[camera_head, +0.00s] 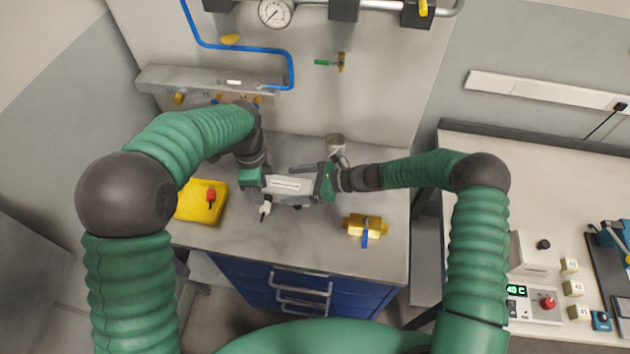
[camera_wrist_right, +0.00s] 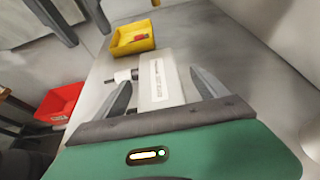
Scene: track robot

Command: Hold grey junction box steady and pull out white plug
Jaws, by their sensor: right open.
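The grey junction box (camera_head: 291,184), a pale block with a label, sits over the bench between my two grippers. It also shows in the right wrist view (camera_wrist_right: 158,88). The white plug (camera_head: 265,209) sticks out from its near left side and shows left of the box in the right wrist view (camera_wrist_right: 124,76). My right gripper (camera_head: 306,188) is at the box's right end, its fingers apart on either side of the box. My left gripper (camera_head: 270,180) is at the box's left end. Its fingertips are hard to make out, so its grip on the box is unclear.
A yellow tray (camera_head: 186,214) with a red item stands left on the bench. A brass valve with a blue handle (camera_head: 366,229) stands right. A metal cylinder (camera_head: 336,143) is behind my right gripper. The front middle of the bench is clear.

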